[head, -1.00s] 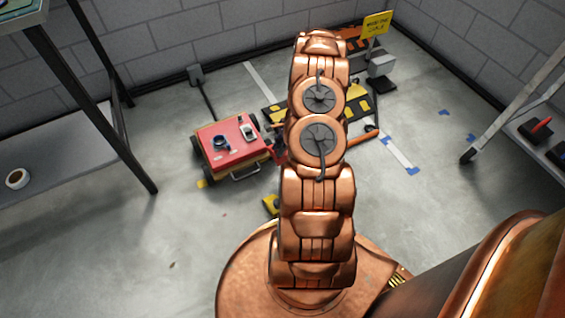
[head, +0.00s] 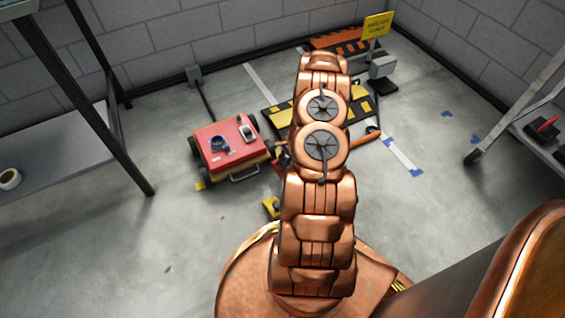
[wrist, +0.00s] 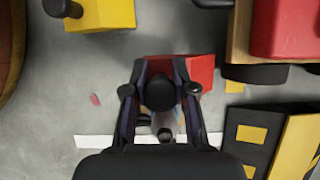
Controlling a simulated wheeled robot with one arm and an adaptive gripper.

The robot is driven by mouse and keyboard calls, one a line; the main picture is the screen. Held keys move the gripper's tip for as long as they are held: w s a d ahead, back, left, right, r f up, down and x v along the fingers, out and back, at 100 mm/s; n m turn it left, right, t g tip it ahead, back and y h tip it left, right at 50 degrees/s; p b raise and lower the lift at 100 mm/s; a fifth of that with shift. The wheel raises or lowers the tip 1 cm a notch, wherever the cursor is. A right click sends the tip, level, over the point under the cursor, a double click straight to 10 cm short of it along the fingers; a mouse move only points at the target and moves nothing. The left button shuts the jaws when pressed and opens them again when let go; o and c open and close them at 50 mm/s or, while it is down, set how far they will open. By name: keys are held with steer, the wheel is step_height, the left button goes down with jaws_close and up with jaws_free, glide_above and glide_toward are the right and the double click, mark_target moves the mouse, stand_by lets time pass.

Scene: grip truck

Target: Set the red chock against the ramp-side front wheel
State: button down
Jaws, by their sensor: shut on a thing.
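The red chock (wrist: 201,70) is between the fingers of my gripper (wrist: 160,92) in the wrist view, partly hidden by them. The truck is a small cart with a red top (head: 232,142), left of my arm in the head view; its red body (wrist: 290,28) shows at upper right in the wrist view. A black wheel (wrist: 256,73) is just right of the chock; I cannot tell whether they touch. The black and yellow ramp (head: 275,117) lies behind my arm and also shows at lower right in the wrist view (wrist: 298,145). My arm hides the gripper's grip in the head view.
A yellow chock (head: 271,206) lies on the floor near my base, and also shows in the wrist view (wrist: 105,14). A striped barrier (head: 335,39) and yellow sign (head: 378,24) stand at the back. A shelf (head: 50,165) is at left. Floor at left front is clear.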

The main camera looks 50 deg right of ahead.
steer(key=shift+f+b, duration=1.6)
steer(key=shift+f, duration=1.5)
steer(key=shift+w+d+r, duration=0.2)
steer(key=shift+w+r, duration=0.05)
steer(key=shift+w, duration=0.25)
steer(key=shift+w+d+f+p, duration=0.1)
steer(key=shift+w+d+p, duration=0.15)
steer(key=shift+w, duration=0.5)
steer(key=shift+w+d+p, duration=0.2)
steer(key=shift+w, duration=0.5)
steer(key=shift+f, duration=0.1)
steer(key=c, duration=0.9)
jaws_free()
steer(key=shift+o, duration=0.2)
steer(key=v, duration=1.2)
